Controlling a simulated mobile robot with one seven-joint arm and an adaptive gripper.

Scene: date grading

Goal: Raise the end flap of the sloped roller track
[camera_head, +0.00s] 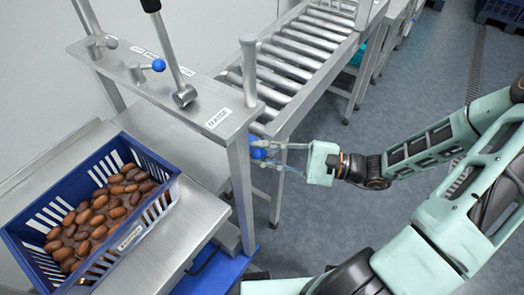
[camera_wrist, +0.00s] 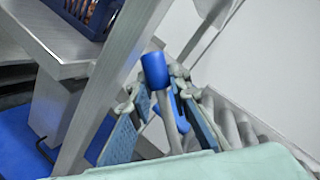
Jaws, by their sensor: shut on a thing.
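The roller track (camera_head: 302,45) runs back from behind the metal frame, its steel rollers in a row. Its near end is partly hidden by the frame's post, and I cannot make out the end flap clearly. A blue knob (camera_head: 258,154) on a rod sits beside the post, below the panel corner. My gripper (camera_head: 268,154) reaches it from the right, its fingers on either side. In the wrist view the blue knob (camera_wrist: 155,70) stands up between the fingers, and its grey rod runs down between them. My gripper is shut on this knobbed lever; the exact contact is hard to see.
A panel (camera_head: 130,62) marked RAISE carries a long black-gripped lever (camera_head: 170,52) and a small blue-knobbed lever (camera_head: 157,66). A blue crate of dates (camera_head: 165,172) sits on the steel table at left. The frame post (camera_head: 242,195) stands close to my fingers. Floor at right is open.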

